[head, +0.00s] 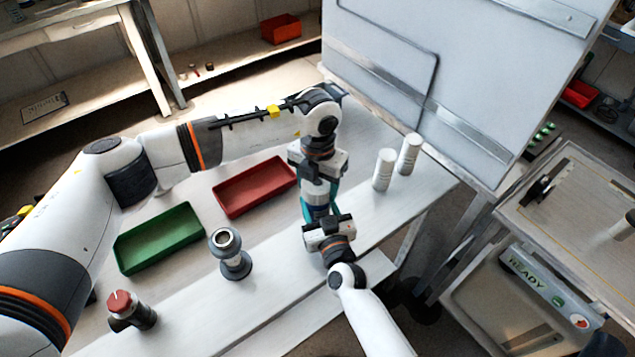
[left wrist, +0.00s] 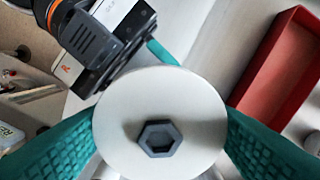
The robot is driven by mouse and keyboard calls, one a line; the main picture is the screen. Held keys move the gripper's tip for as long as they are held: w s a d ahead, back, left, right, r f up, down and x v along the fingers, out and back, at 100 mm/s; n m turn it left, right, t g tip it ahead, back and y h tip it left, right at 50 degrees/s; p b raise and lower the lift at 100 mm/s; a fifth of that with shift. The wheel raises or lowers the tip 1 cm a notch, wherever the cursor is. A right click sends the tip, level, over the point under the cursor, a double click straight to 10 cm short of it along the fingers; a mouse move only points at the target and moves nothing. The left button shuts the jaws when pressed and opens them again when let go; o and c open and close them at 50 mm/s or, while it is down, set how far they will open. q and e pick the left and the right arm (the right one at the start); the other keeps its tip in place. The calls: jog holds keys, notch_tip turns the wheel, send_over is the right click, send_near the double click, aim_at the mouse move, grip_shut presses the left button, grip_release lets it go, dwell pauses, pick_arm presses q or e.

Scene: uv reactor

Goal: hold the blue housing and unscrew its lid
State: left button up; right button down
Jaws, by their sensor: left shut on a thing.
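The blue housing (head: 318,212) stands upright near the table's right front part, between my two grippers, and is mostly covered by them. Its round white lid (left wrist: 125,110) with a dark hex nut (left wrist: 158,138) in the middle fills the centre of the left wrist view. My left gripper (head: 316,200) points down from above, its teal fingers shut on the lid from both sides. My right gripper (head: 335,220) comes in from the front at the housing's side, with its teal fingers at the body; it also shows in the left wrist view (left wrist: 150,45). Its finger contact is largely hidden.
A red tray (head: 255,187) and a green tray (head: 160,238) lie to the left. A grey cylindrical fitting (head: 232,255) and a red-topped part (head: 130,310) stand in front. Two white canisters (head: 384,170) (head: 409,154) stand to the right, close to a large panel.

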aim_at(317, 182)
pick_arm(q)
jog(key=shift+r, duration=0.1)
jog(key=shift+r, duration=1)
jog(key=shift+r, duration=2)
pick_arm(e)
jog(key=c, duration=0.6)
grip_release()
jog(key=shift+o, duration=0.2)
pick_arm(q)
jog(key=shift+f+b, duration=0.55)
jog(key=shift+f, duration=0.05)
pick_arm(e)
jog(key=v, duration=1.2)
